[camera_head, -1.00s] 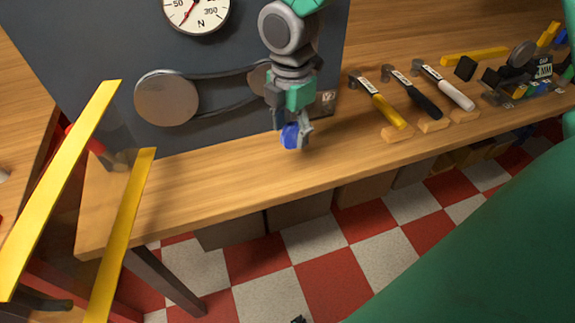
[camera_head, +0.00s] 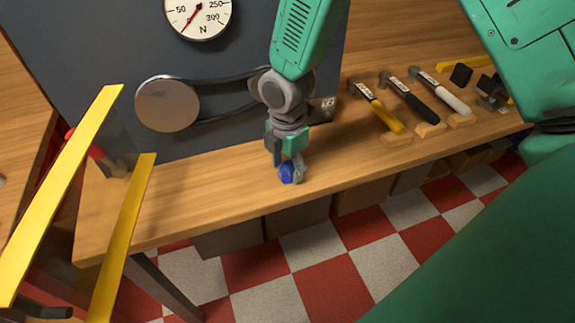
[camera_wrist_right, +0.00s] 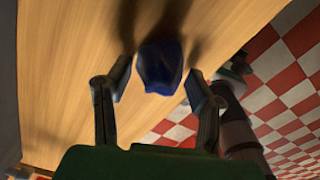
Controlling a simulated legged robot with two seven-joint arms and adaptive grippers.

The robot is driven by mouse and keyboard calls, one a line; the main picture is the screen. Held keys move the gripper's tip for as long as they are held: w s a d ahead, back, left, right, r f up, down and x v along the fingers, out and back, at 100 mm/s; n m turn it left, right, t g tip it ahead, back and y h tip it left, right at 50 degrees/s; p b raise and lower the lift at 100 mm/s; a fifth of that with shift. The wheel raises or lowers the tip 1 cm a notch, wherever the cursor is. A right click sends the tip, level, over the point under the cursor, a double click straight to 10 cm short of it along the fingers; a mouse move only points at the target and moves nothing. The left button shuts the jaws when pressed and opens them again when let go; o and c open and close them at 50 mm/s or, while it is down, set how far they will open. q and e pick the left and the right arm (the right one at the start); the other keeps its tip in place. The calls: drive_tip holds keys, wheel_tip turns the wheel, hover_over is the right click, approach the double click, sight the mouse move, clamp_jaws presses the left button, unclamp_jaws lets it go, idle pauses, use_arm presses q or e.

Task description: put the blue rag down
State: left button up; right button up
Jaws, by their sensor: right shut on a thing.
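The blue rag (camera_head: 287,172) is a small dark-blue bundle at the fingertips of my right gripper (camera_head: 290,170). In the right wrist view the rag (camera_wrist_right: 159,68) sits between the two fingers of the right gripper (camera_wrist_right: 162,82), which is shut on it. Gripper and rag are over the front part of the wooden workbench (camera_head: 215,195), in front of the dark grey panel. I cannot tell whether the rag touches the bench top. My left gripper is not in view.
A dial gauge (camera_head: 198,14) and a round disc (camera_head: 167,104) are on the dark panel (camera_head: 110,60). Hammers with yellow (camera_head: 385,115), black (camera_head: 428,108) and white (camera_head: 453,99) handles lie to the right. Yellow bars (camera_head: 62,190) stand at left. The bench left of the rag is clear.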

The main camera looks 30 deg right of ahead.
drive_tip(key=shift+s+a, duration=0.1)
drive_tip(key=shift+s, duration=0.05)
drive_tip(key=o, duration=1.2)
drive_tip(key=shift+f, duration=0.1)
drive_tip(key=o, duration=0.4)
drive_tip(key=shift+d, duration=0.25)
drive_tip(key=shift+d+f, duration=0.15)
drive_tip(key=shift+d, duration=0.1)
